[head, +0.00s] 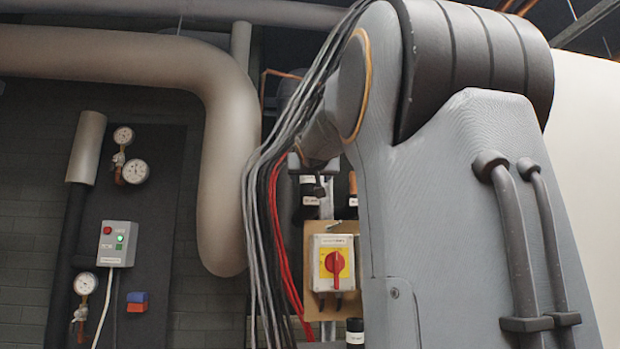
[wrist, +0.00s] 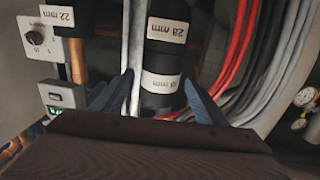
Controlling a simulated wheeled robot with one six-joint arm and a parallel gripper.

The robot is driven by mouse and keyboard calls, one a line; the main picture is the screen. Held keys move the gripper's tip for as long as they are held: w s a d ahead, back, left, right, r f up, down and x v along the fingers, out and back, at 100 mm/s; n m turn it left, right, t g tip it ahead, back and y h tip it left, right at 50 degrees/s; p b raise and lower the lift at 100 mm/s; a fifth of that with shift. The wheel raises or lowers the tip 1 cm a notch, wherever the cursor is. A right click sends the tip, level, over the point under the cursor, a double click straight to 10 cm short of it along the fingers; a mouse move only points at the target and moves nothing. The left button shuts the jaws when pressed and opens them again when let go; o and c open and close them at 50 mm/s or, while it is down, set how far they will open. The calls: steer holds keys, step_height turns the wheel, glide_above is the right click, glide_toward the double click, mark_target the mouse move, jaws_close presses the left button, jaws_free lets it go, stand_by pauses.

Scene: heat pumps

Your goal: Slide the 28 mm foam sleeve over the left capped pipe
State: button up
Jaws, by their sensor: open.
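In the wrist view a black cylinder with a white 28 mm label (wrist: 167,30) stands upright in the picture. A second 28 mm label sits on a black section (wrist: 160,100) directly below it, in line with it. I cannot tell for sure where foam sleeve and pipe meet. My gripper (wrist: 158,78) is open, one blue finger on each side of the lower black section; contact is not clear. In the head view, black labelled pieces (head: 308,187) show beside my arm, which hides much of the spot.
A 22 mm label (wrist: 57,15) and copper pipe stand left in the wrist view, near a dial box (wrist: 38,40). Red and grey cables (wrist: 235,60) run close on the right. A yellow switch box with red knob (head: 334,263) sits below in the head view.

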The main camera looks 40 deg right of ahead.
steer(key=b+v, duration=0.2)
steer(key=v, duration=0.5)
steer(key=shift+s+a+b, duration=0.25)
steer(key=shift+s+b, duration=0.05)
steer(key=shift+b, duration=0.05)
